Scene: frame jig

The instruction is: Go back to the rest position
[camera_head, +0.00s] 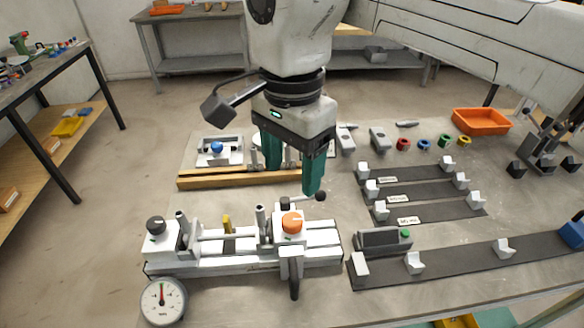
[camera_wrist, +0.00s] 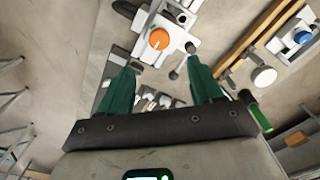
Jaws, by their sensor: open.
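My gripper (camera_head: 290,170) hangs fingers-down above the table, behind the white clamping jig. Its two green fingers are apart with nothing seen between them. In the wrist view my gripper (camera_wrist: 165,88) also shows open and empty. The jig (camera_head: 250,255) carries an orange knob (camera_head: 291,222), a black knob (camera_head: 156,226) and a round dial gauge (camera_head: 162,301) at its front left. The orange knob also shows in the wrist view (camera_wrist: 158,39), beyond the fingertips. A lever with a dark ball end (camera_head: 320,196) is close to the right finger; I cannot tell whether they touch.
A wooden bar (camera_head: 225,180) and a fixture with a blue knob (camera_head: 217,148) lie behind the jig. Dark rails with white blocks (camera_head: 420,188) are on the right. An orange bin (camera_head: 481,121) stands at the back right. The table between rails and jig is partly clear.

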